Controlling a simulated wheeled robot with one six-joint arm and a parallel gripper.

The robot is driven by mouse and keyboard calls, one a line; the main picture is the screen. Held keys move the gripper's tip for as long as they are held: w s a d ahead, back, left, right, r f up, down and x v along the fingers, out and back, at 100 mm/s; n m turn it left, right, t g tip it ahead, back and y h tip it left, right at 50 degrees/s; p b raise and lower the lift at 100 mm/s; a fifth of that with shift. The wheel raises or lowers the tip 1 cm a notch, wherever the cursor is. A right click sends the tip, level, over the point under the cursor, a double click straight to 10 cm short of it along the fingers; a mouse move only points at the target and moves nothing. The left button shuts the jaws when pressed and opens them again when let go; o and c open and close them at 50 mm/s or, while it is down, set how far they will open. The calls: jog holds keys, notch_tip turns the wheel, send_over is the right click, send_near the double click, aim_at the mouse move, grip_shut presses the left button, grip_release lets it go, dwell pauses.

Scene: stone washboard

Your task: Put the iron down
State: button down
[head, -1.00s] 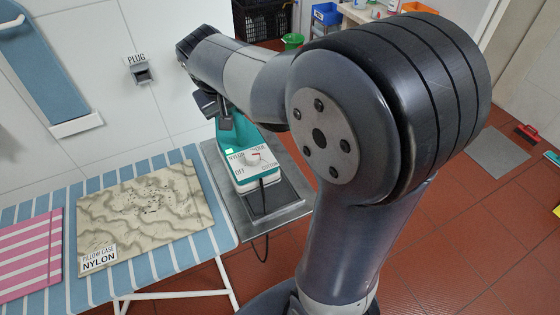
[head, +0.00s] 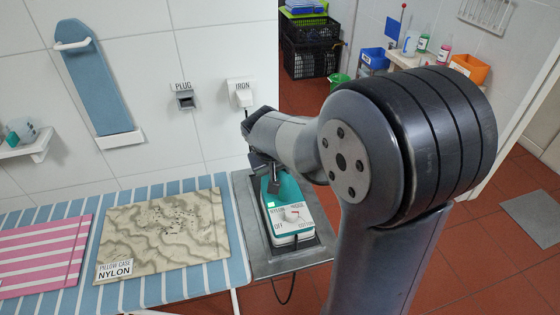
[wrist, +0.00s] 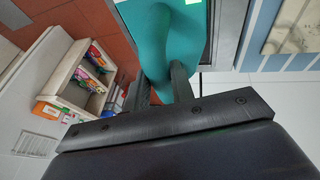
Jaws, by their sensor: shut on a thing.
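The teal and white iron (head: 291,212) is at the grey metal rest plate (head: 262,265) at the right end of the ironing board, its dial facing my head camera. My gripper (head: 274,184) is shut on the iron's teal handle, which also shows between the fingers in the wrist view (wrist: 160,50). The iron is over or on the plate; I cannot tell whether its sole touches. A green light shows on its left side. A dark cord hangs from its near end.
The striped ironing board (head: 172,285) holds a beige pillow case (head: 165,232) labelled nylon and a pink striped cloth (head: 45,253). Black crates (head: 310,48) and a shelf with bottles stand behind.

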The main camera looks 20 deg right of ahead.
jog(key=shift+f, duration=0.95)
jog(key=c, duration=1.2)
grip_release()
jog(key=shift+s+a+r, duration=0.1)
jog(key=shift+r, duration=0.35)
jog(key=v, duration=1.1)
jog(key=shift+s+r, duration=0.1)
